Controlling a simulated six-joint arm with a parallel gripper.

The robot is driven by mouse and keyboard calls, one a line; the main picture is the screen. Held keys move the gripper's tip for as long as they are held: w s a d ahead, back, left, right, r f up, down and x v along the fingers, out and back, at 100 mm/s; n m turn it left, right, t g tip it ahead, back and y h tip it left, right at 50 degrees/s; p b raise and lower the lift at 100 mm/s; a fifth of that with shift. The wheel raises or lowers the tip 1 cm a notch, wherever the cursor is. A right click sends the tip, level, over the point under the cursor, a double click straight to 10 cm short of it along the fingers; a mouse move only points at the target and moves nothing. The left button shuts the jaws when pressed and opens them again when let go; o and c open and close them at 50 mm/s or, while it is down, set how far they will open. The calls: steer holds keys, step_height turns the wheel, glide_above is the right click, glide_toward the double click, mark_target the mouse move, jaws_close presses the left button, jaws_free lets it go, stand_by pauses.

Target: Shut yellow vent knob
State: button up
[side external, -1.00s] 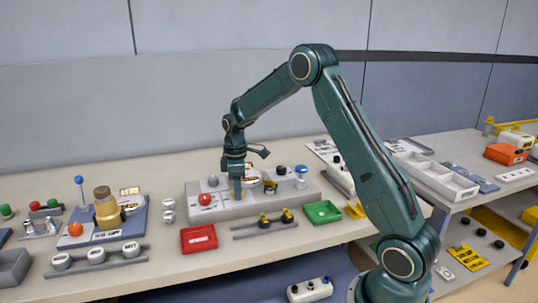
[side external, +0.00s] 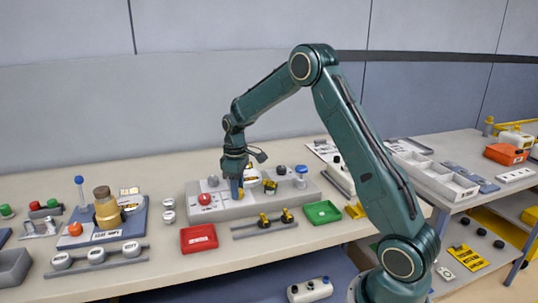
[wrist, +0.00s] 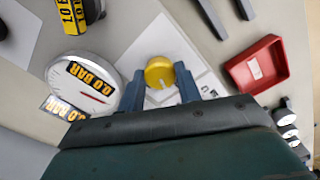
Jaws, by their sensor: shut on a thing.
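The yellow vent knob (wrist: 159,72) is round, with a pale line on its face, and sits on a light grey panel in the wrist view. My gripper (wrist: 161,79) has one dark blue finger on each side of it and is shut on it. In the side external view my gripper (side external: 237,189) points down at the grey console (side external: 215,211). The knob is mostly hidden there behind the fingers. A white round gauge (wrist: 85,84) with a red needle and yellow "0.0 BAR" labels is left of the knob in the wrist view.
A red button (side external: 205,199) is just left of my gripper on the console. A blue-topped part (side external: 301,170) stands at its right end. A red tray (side external: 199,238), a green tray (side external: 322,212) and a rack with black-and-yellow parts (side external: 264,228) lie in front.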

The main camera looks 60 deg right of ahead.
steer(key=m, duration=1.3)
steer(key=shift+m, duration=0.4)
steer(key=o, duration=1)
step_height(320, 180, up, 14)
stand_by(0.4)
